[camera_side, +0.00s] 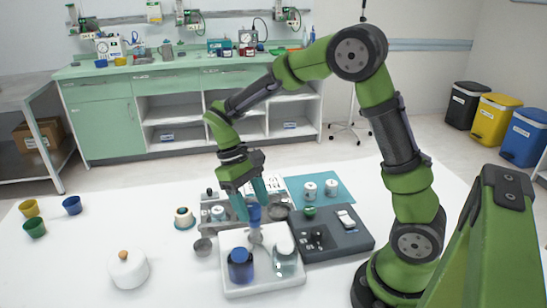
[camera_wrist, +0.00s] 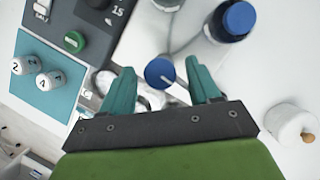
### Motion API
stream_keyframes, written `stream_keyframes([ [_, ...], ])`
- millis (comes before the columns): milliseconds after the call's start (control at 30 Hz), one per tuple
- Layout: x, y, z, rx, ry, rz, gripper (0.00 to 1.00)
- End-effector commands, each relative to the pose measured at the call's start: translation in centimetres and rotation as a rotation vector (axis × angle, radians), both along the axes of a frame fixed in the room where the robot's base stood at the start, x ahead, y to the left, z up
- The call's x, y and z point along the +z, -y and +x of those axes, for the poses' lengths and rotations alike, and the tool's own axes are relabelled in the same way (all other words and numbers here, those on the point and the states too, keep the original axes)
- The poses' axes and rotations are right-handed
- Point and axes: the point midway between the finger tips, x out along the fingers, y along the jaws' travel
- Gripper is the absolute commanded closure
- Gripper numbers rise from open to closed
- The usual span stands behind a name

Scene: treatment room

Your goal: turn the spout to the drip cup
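My gripper (camera_side: 254,208) has two teal fingers spread on either side of a small blue knob (camera_side: 254,213). In the wrist view the knob (camera_wrist: 160,73) lies between the fingertips of my gripper (camera_wrist: 161,72), with gaps visible at both sides.
The white tray (camera_side: 262,289) holds a blue-capped bottle (camera_side: 240,266) and a clear jar (camera_side: 285,260) close by. A dark grey device (camera_side: 345,245) stands to the right.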

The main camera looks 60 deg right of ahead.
Motion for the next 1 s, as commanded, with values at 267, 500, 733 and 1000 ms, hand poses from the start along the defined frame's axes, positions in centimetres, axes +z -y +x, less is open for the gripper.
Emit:
stream_keyframes([
  [267,0.3,0.0,0.2,0.000,0.000,-0.001,0.39],
  [500,4.2,0.2,1.8,0.000,0.005,0.000,0.39],
  [733,9.4,0.4,4.0,0.000,0.005,-0.001,0.39],
  [1000,13.9,0.5,5.8,0.000,0.002,-0.001,0.39],
])
